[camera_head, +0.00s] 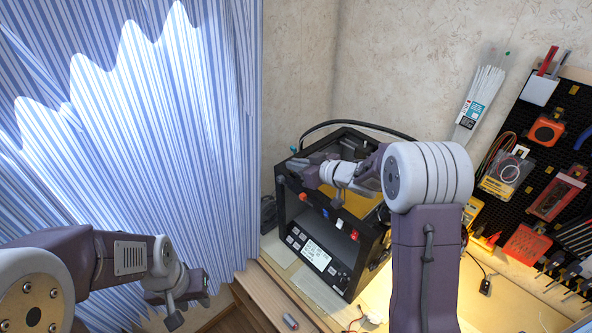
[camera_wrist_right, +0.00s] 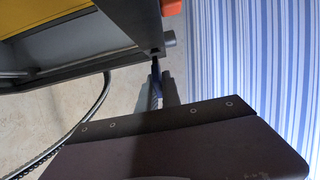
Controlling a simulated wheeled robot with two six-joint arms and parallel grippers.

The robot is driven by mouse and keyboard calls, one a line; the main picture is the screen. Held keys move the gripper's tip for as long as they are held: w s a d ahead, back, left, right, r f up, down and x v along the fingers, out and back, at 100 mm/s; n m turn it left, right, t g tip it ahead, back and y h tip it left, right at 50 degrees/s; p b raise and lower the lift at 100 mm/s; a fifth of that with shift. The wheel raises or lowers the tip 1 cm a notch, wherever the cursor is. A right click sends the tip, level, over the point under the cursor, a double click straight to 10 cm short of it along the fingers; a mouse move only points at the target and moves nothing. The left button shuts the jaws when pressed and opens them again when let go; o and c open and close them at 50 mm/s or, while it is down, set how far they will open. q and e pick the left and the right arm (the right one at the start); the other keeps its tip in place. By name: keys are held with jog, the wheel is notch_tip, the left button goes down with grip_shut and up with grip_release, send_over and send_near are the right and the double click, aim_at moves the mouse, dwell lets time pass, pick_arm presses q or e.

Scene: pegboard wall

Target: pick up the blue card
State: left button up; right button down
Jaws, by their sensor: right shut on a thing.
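My right gripper (camera_head: 298,168) is by the upper left corner of the black 3D printer. In the right wrist view its fingers (camera_wrist_right: 160,88) are shut on a thin dark blue strip (camera_wrist_right: 155,68), which looks like the blue card seen edge-on. The strip's far end lies close to the printer's dark frame; I cannot tell if they touch. The card's face is not visible, and I cannot make the card out in the head view. My left gripper (camera_head: 174,308) is low at the left, in front of the curtain; its fingers are not clear.
The black printer (camera_head: 320,248) stands on the bench by the wall. A striped blue curtain (camera_head: 140,120) hangs at the left. A pegboard (camera_head: 545,165) with tools is at the right. A small marker-like item (camera_head: 290,322) lies on the bench's front edge.

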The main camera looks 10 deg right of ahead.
notch_tip(320, 180, up, 2)
jog(key=shift+r, duration=0.15)
jog(key=r+v, duration=0.1)
jog(key=v, duration=1.2)
jog(key=shift+a+r+p, duration=0.25)
jog(key=shift+r+p, duration=0.05)
jog(key=shift+r, duration=0.05)
jog(key=shift+f, duration=0.1)
